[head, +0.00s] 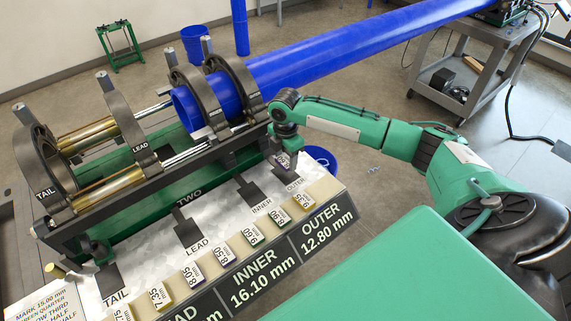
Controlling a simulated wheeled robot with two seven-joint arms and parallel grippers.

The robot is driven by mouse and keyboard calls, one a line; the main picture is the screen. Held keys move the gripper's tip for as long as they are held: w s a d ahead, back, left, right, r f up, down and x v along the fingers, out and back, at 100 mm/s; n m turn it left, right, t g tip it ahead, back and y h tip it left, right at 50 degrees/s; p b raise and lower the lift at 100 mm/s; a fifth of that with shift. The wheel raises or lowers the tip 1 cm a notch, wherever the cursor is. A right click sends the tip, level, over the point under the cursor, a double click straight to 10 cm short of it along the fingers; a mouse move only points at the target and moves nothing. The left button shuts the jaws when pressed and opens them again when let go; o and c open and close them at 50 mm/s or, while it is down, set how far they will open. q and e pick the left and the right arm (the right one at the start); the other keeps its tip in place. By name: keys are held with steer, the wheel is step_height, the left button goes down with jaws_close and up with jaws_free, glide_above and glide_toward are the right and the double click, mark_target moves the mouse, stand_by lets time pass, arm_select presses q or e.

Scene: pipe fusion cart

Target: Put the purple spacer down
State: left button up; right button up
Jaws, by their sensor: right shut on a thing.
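My right gripper (287,160) reaches in from the right and points down at the right end of the white top of the cart, close to the OUTER marking. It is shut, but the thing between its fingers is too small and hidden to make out. I cannot clearly see the purple spacer there. Several small numbered spacers stand in a row along the front ledge, among them one marked 8.50 (222,255) and one marked 8.05 (192,273). Their side colours are hard to tell. My left gripper is not in view.
The clamp machine (125,125) with dark rings stands behind the white top (155,254). A long blue pipe (340,48) runs through its right rings toward a grey trolley (470,75). Dark pads lie by the LEAD, INNER and OUTER labels. A blue bucket (322,160) stands behind the cart.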

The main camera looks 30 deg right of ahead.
mark_target(286, 161)
steer(key=shift+f, duration=0.45)
step_height(286, 161, down, 3)
steer(key=shift+r+p, duration=0.2)
steer(key=shift+p, duration=0.2)
steer(key=shift+f, duration=0.35)
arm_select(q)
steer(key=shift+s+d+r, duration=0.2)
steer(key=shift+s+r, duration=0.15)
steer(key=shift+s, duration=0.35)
arm_select(e)
steer(key=shift+f, duration=0.15)
steer(key=o, duration=0.9)
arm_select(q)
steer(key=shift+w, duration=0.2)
arm_select(e)
steer(key=shift+o, duration=0.2)
arm_select(q)
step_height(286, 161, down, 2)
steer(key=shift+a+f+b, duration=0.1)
steer(key=shift+b, duration=1.05)
arm_select(e)
step_height(286, 161, up, 12)
steer(key=shift+r, duration=0.2)
